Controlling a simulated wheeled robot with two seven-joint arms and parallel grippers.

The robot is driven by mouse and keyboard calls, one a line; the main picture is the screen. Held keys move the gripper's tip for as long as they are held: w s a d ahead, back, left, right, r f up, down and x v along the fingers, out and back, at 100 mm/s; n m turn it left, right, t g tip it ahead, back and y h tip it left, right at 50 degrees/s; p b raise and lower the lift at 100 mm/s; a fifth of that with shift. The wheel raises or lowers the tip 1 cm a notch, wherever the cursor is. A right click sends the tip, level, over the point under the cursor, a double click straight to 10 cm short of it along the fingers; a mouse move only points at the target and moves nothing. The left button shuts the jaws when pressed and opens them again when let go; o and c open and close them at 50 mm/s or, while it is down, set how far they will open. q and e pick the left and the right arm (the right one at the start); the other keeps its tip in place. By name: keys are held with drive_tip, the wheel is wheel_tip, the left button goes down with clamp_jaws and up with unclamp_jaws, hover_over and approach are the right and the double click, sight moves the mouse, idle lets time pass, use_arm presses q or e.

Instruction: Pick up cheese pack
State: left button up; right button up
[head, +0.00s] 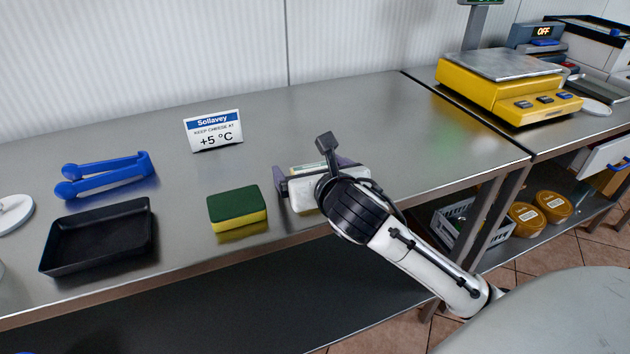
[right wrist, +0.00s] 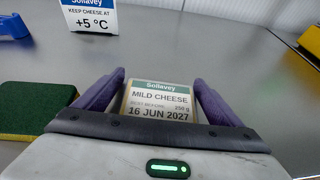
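The cheese pack (right wrist: 158,102) is a small pack with a green and cream label reading "Sollavey MILD CHEESE", "16 JUN 2027". It lies on the steel counter; in the head view only part of it (head: 309,167) shows behind my right gripper (head: 314,174). In the right wrist view the two purple fingers of that gripper (right wrist: 159,88) stand open, one on each side of the pack, with narrow gaps at the tips. The near end of the pack is hidden by the gripper body. My left gripper is not in view.
A green and yellow sponge (head: 238,210) lies left of the gripper. Farther left are a black tray (head: 98,236) and blue tongs (head: 108,175). A "+5 °C" sign (head: 214,130) stands behind. A yellow scale (head: 508,85) is at the right. The counter right of the pack is clear.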

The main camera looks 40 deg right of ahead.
drive_tip(key=c, duration=1.1)
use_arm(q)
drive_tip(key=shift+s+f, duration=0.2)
use_arm(e)
drive_tip(key=shift+r, duration=0.1)
drive_tip(key=shift+c, duration=0.5)
